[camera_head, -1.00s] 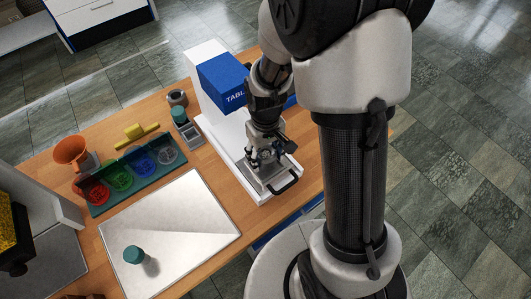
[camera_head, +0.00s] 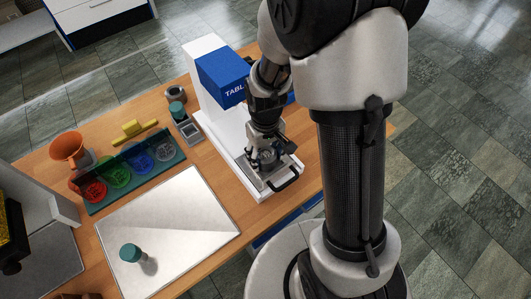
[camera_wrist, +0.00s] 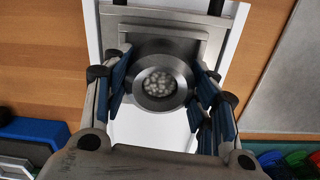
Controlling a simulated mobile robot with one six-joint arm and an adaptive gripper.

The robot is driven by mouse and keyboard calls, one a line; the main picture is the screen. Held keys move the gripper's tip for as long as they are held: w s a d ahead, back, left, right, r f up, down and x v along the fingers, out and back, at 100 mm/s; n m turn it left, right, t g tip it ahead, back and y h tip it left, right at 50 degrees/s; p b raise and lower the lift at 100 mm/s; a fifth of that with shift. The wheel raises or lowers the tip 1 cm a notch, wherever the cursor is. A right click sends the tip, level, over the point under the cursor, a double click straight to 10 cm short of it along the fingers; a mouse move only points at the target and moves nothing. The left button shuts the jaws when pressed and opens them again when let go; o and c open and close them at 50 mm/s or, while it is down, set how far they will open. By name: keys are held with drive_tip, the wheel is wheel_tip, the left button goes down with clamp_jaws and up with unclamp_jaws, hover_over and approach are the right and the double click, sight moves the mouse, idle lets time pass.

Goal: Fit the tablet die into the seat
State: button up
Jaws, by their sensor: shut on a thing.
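The tablet die (camera_wrist: 161,76) is a round steel ring in the wrist view, with pale granules in its bore. My gripper (camera_wrist: 160,88) has blue-padded fingers on both sides of the die and is shut on it. In the head view my gripper (camera_head: 264,158) is over the front tray of the tablet press (camera_head: 222,72). The grey metal plate (camera_wrist: 155,22) on the tray shows behind the die. The seat is hidden under the die and fingers, and I cannot tell whether the die rests in it.
A black handle (camera_head: 286,180) sticks out at the tray's front. Left of the press are a grey holder with a teal-capped item (camera_head: 176,108), a rack of coloured cups (camera_head: 130,172), an orange funnel (camera_head: 67,147) and a pale board (camera_head: 175,225) with a teal-topped item (camera_head: 130,253).

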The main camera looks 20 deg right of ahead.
drive_tip(key=o, duration=1.5)
drive_tip(key=shift+r, duration=6.05)
drive_tip(key=s+r+t, duration=0.1)
drive_tip(key=s+r, duration=0.3)
drive_tip(key=s, duration=0.1)
drive_tip(key=s+r+m+t, duration=0.1)
drive_tip(key=s+r+t, duration=0.1)
drive_tip(key=s+r, duration=0.2)
drive_tip(key=s+r+m+t, duration=0.1)
drive_tip(key=s+r, duration=0.3)
drive_tip(key=s, duration=0.2)
drive_tip(key=shift+r+t, duration=0.15)
drive_tip(key=shift+t, duration=0.15)
